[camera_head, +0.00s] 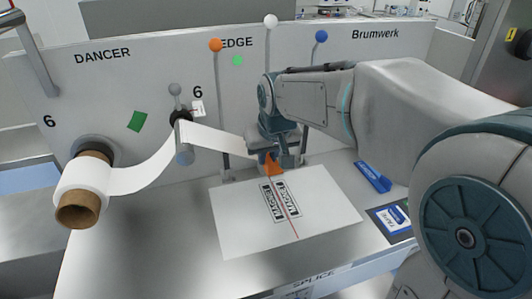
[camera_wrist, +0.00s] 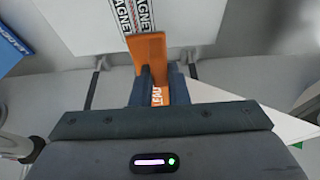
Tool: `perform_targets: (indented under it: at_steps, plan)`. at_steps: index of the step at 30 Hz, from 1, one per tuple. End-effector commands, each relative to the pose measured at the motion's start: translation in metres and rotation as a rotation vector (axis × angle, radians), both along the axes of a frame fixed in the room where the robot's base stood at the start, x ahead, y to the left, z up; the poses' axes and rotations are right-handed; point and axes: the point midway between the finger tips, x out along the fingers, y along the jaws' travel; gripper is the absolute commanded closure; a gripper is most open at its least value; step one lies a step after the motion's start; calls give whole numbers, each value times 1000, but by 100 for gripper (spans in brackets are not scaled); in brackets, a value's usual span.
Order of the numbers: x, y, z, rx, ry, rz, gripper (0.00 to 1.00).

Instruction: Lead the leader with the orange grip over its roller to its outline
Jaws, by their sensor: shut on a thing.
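The white leader (camera_head: 140,178) runs from a roll (camera_head: 85,190) at the left, meets the dark-ended roller (camera_head: 184,155) on the panel, and continues right to my gripper. Its end carries an orange grip (camera_head: 271,165). My gripper (camera_head: 272,155) is shut on this grip, just behind the white plate's (camera_head: 330,205) far edge. In the wrist view the orange grip (camera_wrist: 148,48) sticks out between the fingers, and the white web (camera_wrist: 262,112) trails to the right. The plate bears two MAGNET labels and a red line. I cannot make out the leader's outline.
Three posts with orange (camera_head: 215,45), white (camera_head: 271,21) and blue (camera_head: 321,36) knobs stand by the panel. A blue block (camera_head: 373,176) and a tape pad (camera_head: 393,218) lie right of the plate. The metal table (camera_head: 150,245) is clear at front left.

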Motion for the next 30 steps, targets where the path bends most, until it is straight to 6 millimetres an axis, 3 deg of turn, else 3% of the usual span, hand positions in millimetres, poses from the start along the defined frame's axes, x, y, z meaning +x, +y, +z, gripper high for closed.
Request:
perform_targets:
  at_steps: [30]
  plan:
    - [5,-16,-105,1,-1,-1,100]
